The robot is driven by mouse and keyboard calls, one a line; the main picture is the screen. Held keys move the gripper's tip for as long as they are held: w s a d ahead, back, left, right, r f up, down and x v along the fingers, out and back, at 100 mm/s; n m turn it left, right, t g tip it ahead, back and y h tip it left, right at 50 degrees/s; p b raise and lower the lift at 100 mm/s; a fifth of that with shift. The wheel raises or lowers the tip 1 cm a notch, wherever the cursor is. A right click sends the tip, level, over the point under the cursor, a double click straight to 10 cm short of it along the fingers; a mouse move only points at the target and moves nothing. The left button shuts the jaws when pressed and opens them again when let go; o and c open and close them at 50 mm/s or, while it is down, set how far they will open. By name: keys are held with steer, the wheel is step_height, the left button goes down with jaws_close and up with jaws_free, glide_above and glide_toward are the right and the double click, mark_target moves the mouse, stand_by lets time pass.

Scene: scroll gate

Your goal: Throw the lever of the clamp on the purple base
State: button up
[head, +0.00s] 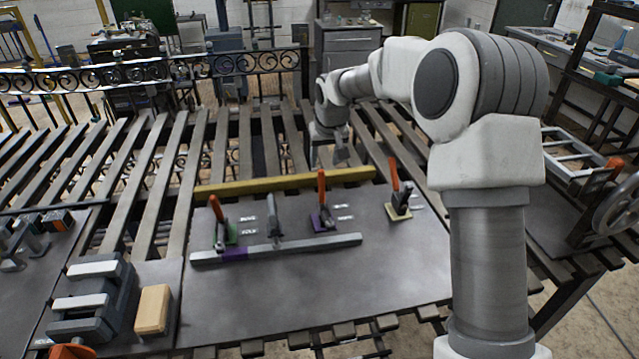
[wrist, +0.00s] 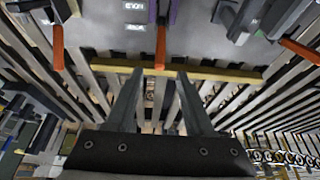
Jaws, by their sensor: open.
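The clamp on the purple base (head: 325,220) stands on the dark plate, its orange lever (head: 321,186) upright. In the wrist view the same lever (wrist: 160,46) shows at top centre with a bit of the purple base (wrist: 174,12) beside it. My gripper (head: 335,160) hangs behind the clamps, past the yellow bar. In the wrist view my gripper (wrist: 159,74) is open and empty. The lever's end lines up between the fingertips and seems just ahead of them; the exact gap is unclear.
A green-based clamp (head: 222,232) and a yellow-based clamp (head: 398,210) flank it, orange levers raised. A grey upright piece (head: 272,215) stands nearer on the left. A yellow bar (head: 285,184) lies behind, a grey bar (head: 300,244) in front. The plate's front is clear.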

mark_target(321, 184)
steer(key=x, duration=1.3)
steer(key=shift+p, duration=0.35)
jaws_close()
stand_by(0.7)
